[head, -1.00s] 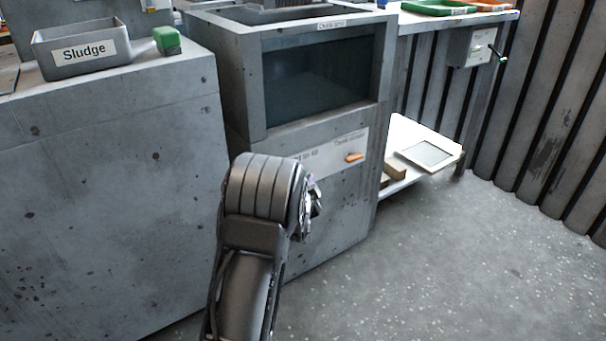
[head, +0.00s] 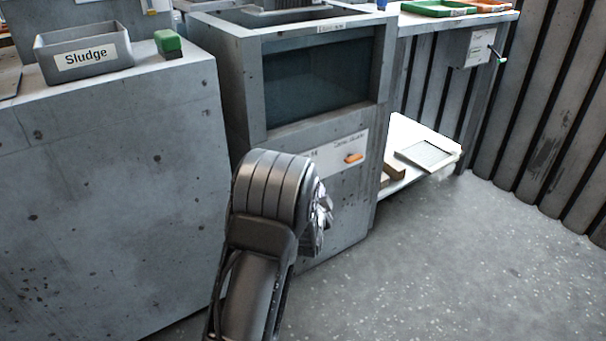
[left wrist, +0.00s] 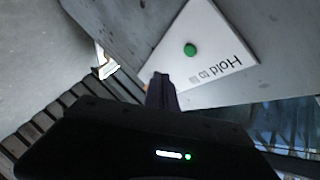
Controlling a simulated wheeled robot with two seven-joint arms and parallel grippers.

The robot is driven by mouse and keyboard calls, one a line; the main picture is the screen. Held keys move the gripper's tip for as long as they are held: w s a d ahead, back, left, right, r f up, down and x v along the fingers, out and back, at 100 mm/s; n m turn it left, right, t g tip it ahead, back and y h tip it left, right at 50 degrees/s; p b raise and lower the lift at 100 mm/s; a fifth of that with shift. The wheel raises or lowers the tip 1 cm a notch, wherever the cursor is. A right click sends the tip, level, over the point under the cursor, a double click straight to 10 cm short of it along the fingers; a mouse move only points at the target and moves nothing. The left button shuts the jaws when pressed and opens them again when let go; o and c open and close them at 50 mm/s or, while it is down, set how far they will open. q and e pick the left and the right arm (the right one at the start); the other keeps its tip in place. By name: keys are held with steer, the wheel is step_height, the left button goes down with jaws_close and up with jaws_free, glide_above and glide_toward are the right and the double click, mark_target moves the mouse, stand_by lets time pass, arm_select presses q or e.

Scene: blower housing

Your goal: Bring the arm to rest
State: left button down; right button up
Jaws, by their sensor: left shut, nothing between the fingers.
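My left arm rises from the bottom of the head view in front of the grey cabinet (head: 345,215). Its forearm hides most of my left gripper in that view. In the left wrist view my left gripper (left wrist: 162,88) is shut and empty. Beyond its tips, a white plate (left wrist: 207,62) marked "Hold to" carries a green button (left wrist: 190,49); a gap seems to lie between, though its size is hard to tell. My right gripper is in neither view.
The cabinet has a dark window (head: 320,82) and an orange switch (head: 354,158). A "Sludge" bin (head: 88,68) and a green-topped block (head: 168,43) stand on the left block. A low white shelf (head: 420,140) and a crank (head: 497,54) are at right. Floor at right is clear.

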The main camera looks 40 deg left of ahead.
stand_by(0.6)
